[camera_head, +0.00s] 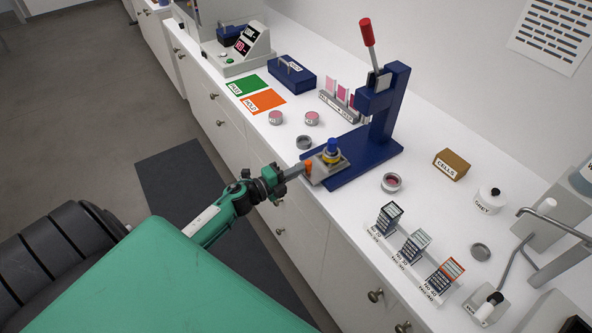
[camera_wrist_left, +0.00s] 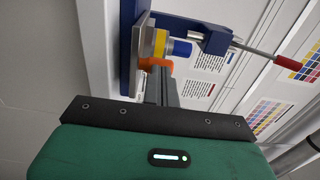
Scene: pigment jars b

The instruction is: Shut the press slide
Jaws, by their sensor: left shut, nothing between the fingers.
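The blue press (camera_head: 385,112) stands on the white counter, its red-handled lever (camera_head: 367,33) raised. Its grey slide plate (camera_head: 325,170) sits at the front end of the blue base, out from the column, and carries a yellow and blue piece (camera_head: 332,150). An orange knob (camera_head: 308,167) stands at the slide's front edge; it also shows in the left wrist view (camera_wrist_left: 155,64). My left gripper (camera_head: 298,171) is shut and empty, its fingertips (camera_wrist_left: 160,85) right at the knob's outer side. Whether they touch it I cannot tell. My right gripper is out of view.
Pink jars (camera_head: 312,118) and an open grey jar (camera_head: 304,142) stand left of the press. Another open jar (camera_head: 391,182) stands to its right, with racks of labelled cards (camera_head: 413,246) nearer me. A brown box (camera_head: 451,164) lies behind. Drawer knobs line the counter front.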

